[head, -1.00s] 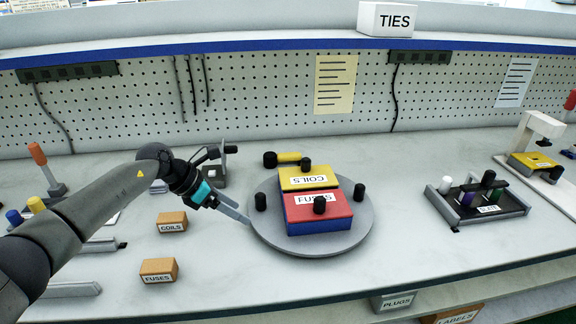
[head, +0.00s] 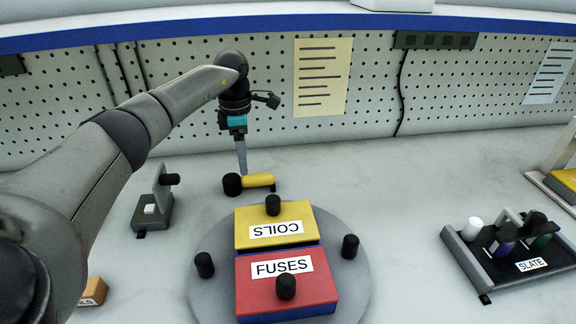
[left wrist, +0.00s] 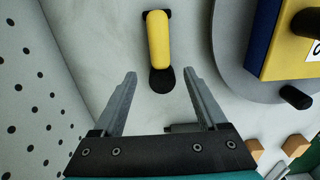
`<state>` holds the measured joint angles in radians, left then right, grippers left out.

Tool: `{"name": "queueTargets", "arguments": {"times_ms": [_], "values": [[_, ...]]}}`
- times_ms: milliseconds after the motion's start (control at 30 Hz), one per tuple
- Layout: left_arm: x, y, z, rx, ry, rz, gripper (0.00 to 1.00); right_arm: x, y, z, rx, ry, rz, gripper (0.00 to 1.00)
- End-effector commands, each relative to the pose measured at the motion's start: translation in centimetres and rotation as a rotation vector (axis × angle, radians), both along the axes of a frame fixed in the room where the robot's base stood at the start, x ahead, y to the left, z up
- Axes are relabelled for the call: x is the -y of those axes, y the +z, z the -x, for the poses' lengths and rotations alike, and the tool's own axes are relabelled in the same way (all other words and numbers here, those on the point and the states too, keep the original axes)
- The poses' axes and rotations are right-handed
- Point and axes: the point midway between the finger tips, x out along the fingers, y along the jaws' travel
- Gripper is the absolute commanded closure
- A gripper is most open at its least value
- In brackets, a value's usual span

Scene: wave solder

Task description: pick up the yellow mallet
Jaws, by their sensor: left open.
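The yellow mallet (head: 258,181) lies on the bench behind the round turntable, its black head (head: 232,185) at the left end. In the left wrist view the mallet's yellow handle (left wrist: 158,40) runs away from the gripper and the black head (left wrist: 162,80) is nearer. My left gripper (head: 242,172) points down just above the mallet. In the left wrist view the open fingers (left wrist: 160,82) stand on either side of the black head, with nothing between them in their grip. My right gripper is not in view.
The grey turntable (head: 210,285) carries a yellow COILS box (head: 275,215) and a red FUSES box (head: 255,290), with black knobs around. A small grey stand (head: 155,205) is left of the mallet. A SLATE tray (head: 460,255) is at right. The pegboard (head: 440,90) rises behind.

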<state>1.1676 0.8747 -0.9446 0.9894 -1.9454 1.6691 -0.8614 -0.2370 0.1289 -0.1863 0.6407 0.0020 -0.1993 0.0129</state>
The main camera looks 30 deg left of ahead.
Motion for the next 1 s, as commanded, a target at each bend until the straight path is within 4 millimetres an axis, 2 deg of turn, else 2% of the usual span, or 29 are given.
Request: {"name": "queueTargets", "arguments": {"times_ms": [133, 500, 600, 700, 800, 1000], "values": [[-0.5, -0.4, 0.3, -0.013, 0.006, -0.011, 0.25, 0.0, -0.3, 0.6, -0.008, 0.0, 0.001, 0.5], [-0.1, -4.1, 0.5, -0.013, 0.004, -0.01, 0.25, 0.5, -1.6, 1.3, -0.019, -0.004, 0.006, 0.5], [0.1, -5.8, 0.7, -0.014, 0.003, -0.009, 0.25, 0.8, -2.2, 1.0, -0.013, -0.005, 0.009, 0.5], [0.1, -6.9, 0.6, -0.011, 0.005, -0.009, 0.25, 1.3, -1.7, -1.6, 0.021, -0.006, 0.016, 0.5], [0.1, -7.5, 0.6, -0.011, 0.005, -0.009, 0.25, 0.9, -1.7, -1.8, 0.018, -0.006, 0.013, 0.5], [0.1, -7.4, 0.6, -0.011, 0.004, -0.009, 0.25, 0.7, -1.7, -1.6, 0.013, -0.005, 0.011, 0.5]]}}
